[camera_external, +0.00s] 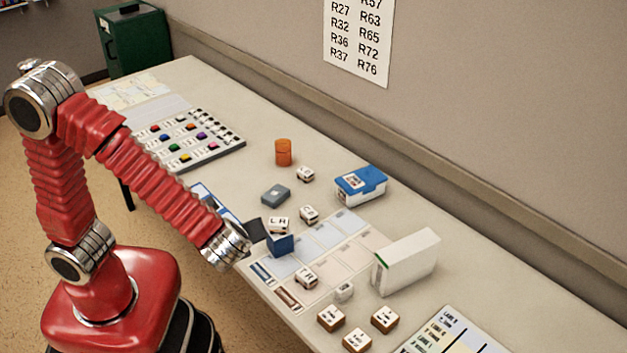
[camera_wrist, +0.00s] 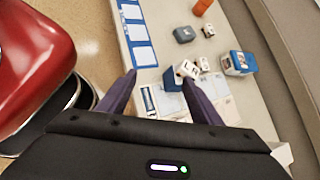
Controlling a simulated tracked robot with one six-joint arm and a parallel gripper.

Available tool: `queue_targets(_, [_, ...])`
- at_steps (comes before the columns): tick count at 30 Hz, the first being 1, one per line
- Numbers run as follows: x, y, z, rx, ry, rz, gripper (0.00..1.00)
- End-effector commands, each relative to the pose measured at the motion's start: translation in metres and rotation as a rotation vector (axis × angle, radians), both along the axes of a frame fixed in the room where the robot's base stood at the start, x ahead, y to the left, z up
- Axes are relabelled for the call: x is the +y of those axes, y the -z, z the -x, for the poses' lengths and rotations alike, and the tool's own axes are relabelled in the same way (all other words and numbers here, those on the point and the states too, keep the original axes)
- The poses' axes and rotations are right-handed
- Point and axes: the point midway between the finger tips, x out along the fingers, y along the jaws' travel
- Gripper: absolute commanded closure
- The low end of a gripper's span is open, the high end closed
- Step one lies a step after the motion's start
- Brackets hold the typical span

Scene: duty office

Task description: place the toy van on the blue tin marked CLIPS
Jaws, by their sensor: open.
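My gripper (camera_external: 268,236) is open, low over the near edge of the table. In the wrist view its two dark fingers (camera_wrist: 159,77) stand apart. A small blue block-like thing (camera_external: 280,246) lies just beyond the fingertips; in the wrist view (camera_wrist: 172,79) it shows between them, touching or overlapping a white lettered block (camera_external: 279,225). A blue-topped box with white sides (camera_external: 361,183) stands farther back, also in the wrist view (camera_wrist: 238,63); its lettering is too small to read. I cannot tell which thing is the toy van or confirm which is marked CLIPS.
A grey-blue box (camera_external: 275,195) and an orange cylinder (camera_external: 283,152) stand farther back. More lettered blocks (camera_external: 309,214) lie around a pale sheet (camera_external: 325,234). A white upright box (camera_external: 407,262) stands to the right. Wood-sided blocks (camera_external: 330,318) sit near the front edge.

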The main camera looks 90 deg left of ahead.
Motion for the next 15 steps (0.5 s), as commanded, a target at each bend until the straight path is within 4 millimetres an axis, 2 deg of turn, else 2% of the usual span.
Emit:
queue_targets(6, [-0.016,-0.015,0.026,-0.191,-0.162,0.162,0.41])
queue_targets(15, [-0.047,-0.033,0.050,-0.440,-0.375,0.390,0.41])
